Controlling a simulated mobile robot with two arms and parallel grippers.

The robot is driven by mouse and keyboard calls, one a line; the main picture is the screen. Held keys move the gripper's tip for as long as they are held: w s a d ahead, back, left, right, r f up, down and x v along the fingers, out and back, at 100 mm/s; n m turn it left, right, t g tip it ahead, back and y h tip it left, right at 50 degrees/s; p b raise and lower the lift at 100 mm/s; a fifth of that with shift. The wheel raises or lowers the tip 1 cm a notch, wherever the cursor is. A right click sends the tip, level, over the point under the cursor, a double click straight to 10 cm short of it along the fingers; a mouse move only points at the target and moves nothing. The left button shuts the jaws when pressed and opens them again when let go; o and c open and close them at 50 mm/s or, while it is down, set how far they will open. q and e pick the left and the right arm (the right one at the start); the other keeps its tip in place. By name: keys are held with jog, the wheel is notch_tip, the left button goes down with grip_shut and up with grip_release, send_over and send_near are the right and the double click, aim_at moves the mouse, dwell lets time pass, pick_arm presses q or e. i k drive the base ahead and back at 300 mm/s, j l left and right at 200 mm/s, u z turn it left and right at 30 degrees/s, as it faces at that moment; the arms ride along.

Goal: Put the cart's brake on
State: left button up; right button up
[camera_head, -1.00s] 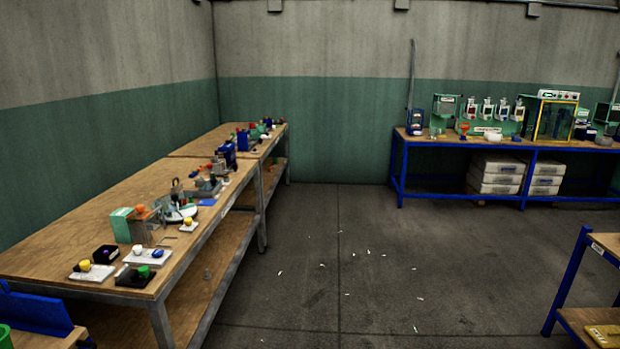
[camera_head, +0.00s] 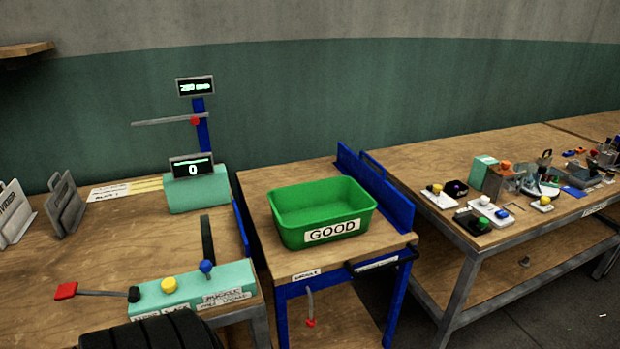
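The cart (camera_head: 259,182) has a wooden top and a blue frame. It stands between two wooden benches, just right of the picture's middle. A thin metal lever with a red tip (camera_head: 311,322) hangs below its front edge, left of the middle; it looks like the brake lever. An open green bin (camera_head: 290,236) labelled GOOD sits on the cart top and looks empty. Neither of my grippers is in view.
The left bench (camera_head: 40,270) carries a green control panel (camera_head: 215,287) with levers and knobs, and a gauge with displays (camera_head: 197,190). A black ribbed thing (camera_head: 150,332) covers the bottom left. The right bench (camera_head: 420,157) holds many small parts. Dark floor shows at lower right.

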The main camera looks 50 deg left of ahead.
aim_at(311, 320)
jog(key=u, duration=1.4)
